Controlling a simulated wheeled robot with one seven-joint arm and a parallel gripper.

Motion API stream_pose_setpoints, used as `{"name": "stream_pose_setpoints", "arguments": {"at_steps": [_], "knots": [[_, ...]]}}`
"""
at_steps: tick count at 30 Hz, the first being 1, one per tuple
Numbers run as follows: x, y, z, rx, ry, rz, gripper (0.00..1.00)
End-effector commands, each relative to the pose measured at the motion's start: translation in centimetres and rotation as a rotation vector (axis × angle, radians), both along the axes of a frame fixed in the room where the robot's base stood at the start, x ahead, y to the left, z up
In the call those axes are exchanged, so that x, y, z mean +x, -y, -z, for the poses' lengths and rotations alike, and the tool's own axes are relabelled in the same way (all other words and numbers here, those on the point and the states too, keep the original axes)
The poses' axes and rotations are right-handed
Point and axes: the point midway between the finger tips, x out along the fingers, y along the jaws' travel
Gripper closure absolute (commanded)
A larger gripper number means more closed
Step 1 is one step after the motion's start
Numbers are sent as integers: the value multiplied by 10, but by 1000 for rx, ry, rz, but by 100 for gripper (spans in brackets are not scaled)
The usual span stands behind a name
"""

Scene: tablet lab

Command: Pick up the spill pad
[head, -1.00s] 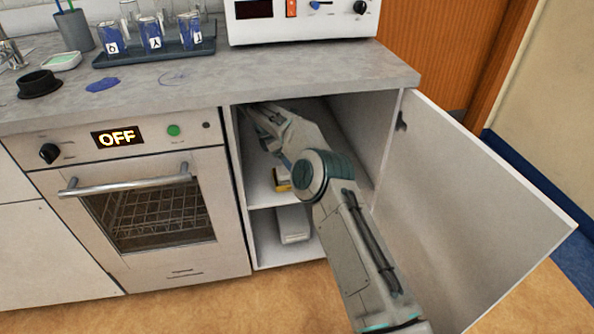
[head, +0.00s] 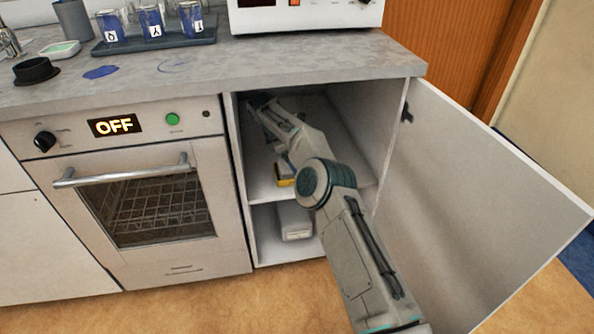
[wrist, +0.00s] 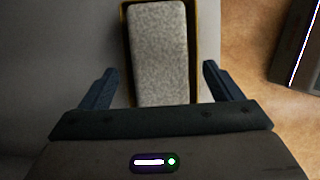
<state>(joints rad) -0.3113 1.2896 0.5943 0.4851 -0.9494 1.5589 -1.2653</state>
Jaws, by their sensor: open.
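The spill pad (wrist: 160,50), a grey speckled block, lies in a yellow-edged tray (wrist: 126,40) in the wrist view. In the head view, the yellow tray (head: 284,180) shows on the upper shelf of the open cabinet, partly behind my arm; the pad itself cannot be made out there. My gripper (wrist: 158,68) is open and empty, with one finger on each side of the tray and pad. I cannot tell how far above the pad the fingers are. The head view does not show the fingers clearly, as my arm hides them inside the cabinet.
The cabinet door (head: 475,190) stands open at the right. A pale container (head: 294,222) is on the lower shelf. The oven (head: 150,205) reading OFF is at the left. Blue spill marks (head: 100,72), a black dish (head: 36,71) and labelled beakers (head: 151,22) are on the counter.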

Motion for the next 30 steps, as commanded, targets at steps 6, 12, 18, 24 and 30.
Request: {"name": "stream_pose_setpoints", "arguments": {"at_steps": [6,12,18,24,30], "knots": [[2,5,14,0,1,1,15],[2,5,14,0,1,1,20],[2,6,14,0,0,1,62],[2,6,13,0,0,1,62],[2,6,7,0,0,1,62]]}}
